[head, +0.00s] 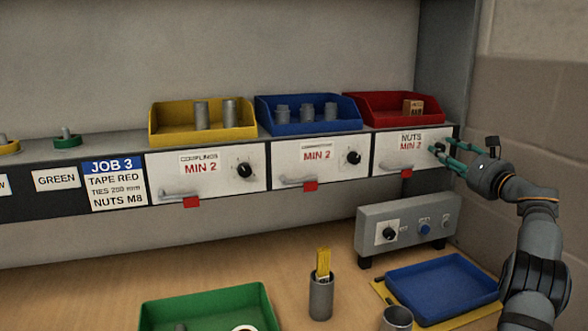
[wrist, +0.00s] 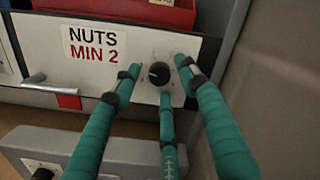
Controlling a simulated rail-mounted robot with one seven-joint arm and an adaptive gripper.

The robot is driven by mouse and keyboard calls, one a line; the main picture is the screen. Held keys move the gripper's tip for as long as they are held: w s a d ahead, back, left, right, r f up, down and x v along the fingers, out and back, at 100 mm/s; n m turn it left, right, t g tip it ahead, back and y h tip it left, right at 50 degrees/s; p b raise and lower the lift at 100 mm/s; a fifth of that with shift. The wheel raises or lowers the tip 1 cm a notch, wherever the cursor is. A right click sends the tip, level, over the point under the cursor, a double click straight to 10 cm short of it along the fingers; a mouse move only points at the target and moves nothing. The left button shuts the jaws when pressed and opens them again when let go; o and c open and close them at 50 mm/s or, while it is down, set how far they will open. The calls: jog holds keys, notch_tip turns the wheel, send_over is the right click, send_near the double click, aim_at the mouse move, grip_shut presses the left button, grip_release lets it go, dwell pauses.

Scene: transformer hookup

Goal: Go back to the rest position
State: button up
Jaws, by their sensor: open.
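My gripper (head: 450,151) is at the right end of the shelf, in front of the drawer labelled NUTS MIN 2 (head: 388,156). In the wrist view its three green fingers (wrist: 155,85) are spread open around the black knob (wrist: 159,73) on that drawer front. The knob sits between the fingertips, and nothing is held. I cannot tell whether any fingertip touches the drawer front. In the head view the gripper hides part of the knob.
Yellow (head: 168,138), blue (head: 275,129) and red (head: 375,123) bins stand on the shelf. Below are a grey control box (head: 372,215), a blue tray (head: 440,285), a green tray (head: 190,312) and a cup with yellow strips (head: 321,298). A wall is close on the right.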

jog(key=m+p, duration=0.1)
jog(key=m, duration=0.3)
jog(key=shift+r, duration=0.15)
jog(key=shift+m+h, duration=0.3)
jog(key=shift+m, duration=0.6)
jog(key=shift+f, duration=0.2)
